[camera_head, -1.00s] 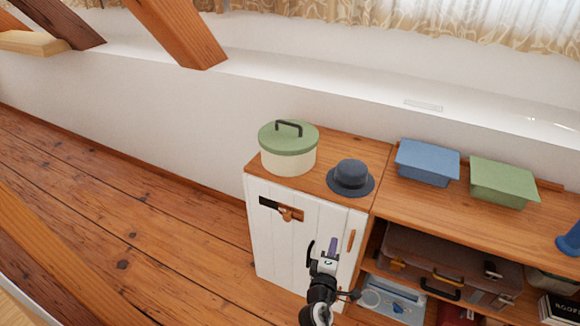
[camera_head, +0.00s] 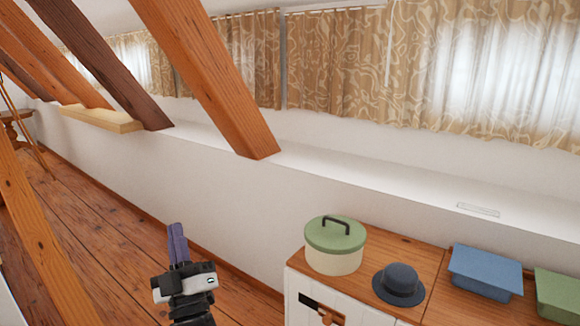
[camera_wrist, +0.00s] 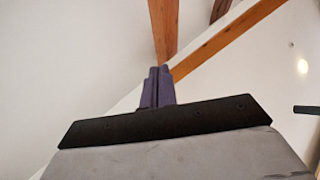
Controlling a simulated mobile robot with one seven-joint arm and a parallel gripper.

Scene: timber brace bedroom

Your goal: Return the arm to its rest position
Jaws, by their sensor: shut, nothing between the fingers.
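My gripper (camera_head: 178,244) is in the lower left of the head view, raised in front of the white wall and wood floor. Its purple fingers point up and are together, with nothing between them. It stands to the left of the white cabinet (camera_head: 340,312), apart from it. In the wrist view the closed fingers (camera_wrist: 158,86) point toward the ceiling and timber beams. The rest of my arm is mostly below the frame.
A round box with a green lid (camera_head: 335,234) and a dark hat (camera_head: 399,284) sit on the cabinet. A blue bin (camera_head: 485,271) and a green bin (camera_head: 560,298) are to the right. Slanted timber beams (camera_head: 205,75) cross the upper left. Open floor (camera_head: 100,235) lies left.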

